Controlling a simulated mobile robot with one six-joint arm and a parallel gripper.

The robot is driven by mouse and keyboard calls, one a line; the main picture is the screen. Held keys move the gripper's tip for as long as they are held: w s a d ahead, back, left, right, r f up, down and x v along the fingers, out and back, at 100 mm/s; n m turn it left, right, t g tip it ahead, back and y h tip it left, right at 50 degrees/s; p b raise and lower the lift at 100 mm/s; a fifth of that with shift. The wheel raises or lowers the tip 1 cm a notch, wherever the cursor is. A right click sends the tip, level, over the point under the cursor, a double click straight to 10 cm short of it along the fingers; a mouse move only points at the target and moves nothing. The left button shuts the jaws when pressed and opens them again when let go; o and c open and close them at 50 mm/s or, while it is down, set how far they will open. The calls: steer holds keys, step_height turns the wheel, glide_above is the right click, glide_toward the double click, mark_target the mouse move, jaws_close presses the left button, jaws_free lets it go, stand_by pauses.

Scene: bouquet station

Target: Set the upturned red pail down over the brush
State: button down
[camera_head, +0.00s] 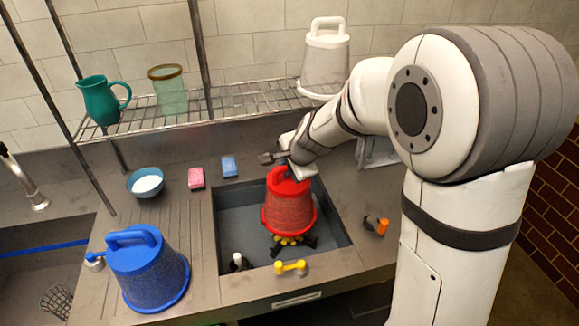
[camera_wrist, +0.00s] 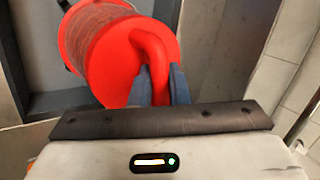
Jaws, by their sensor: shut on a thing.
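The upturned red pail (camera_head: 289,208) hangs over the sunken grey basin, handle up and wide rim down. My gripper (camera_head: 290,174) is shut on the pail's handle from above. In the wrist view the gripper's fingers (camera_wrist: 160,88) clasp the red handle, and the pail (camera_wrist: 105,50) fills the upper middle. A yellow and black thing (camera_head: 291,241), probably the brush, lies in the basin just below the pail's rim. Part of it is hidden behind the pail. The gap between rim and brush is hard to judge.
The basin (camera_head: 233,225) has walls around the pail. A small white and black item (camera_head: 238,262) is at its front left. A yellow item (camera_head: 291,267) lies at its front edge, an orange and black one (camera_head: 377,225) right. A blue pail (camera_head: 146,270) stands left.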

mark_target(287, 180)
stand_by(0.5)
steer(key=shift+f+b, duration=2.15)
steer(key=shift+f+b, duration=1.45)
steer(key=shift+f, duration=0.1)
steer(key=c, duration=1.3)
jaws_free()
steer(key=shift+s, duration=0.1)
steer(key=p+v, duration=0.1)
steer(key=v, duration=0.7)
steer(key=shift+a, duration=0.1)
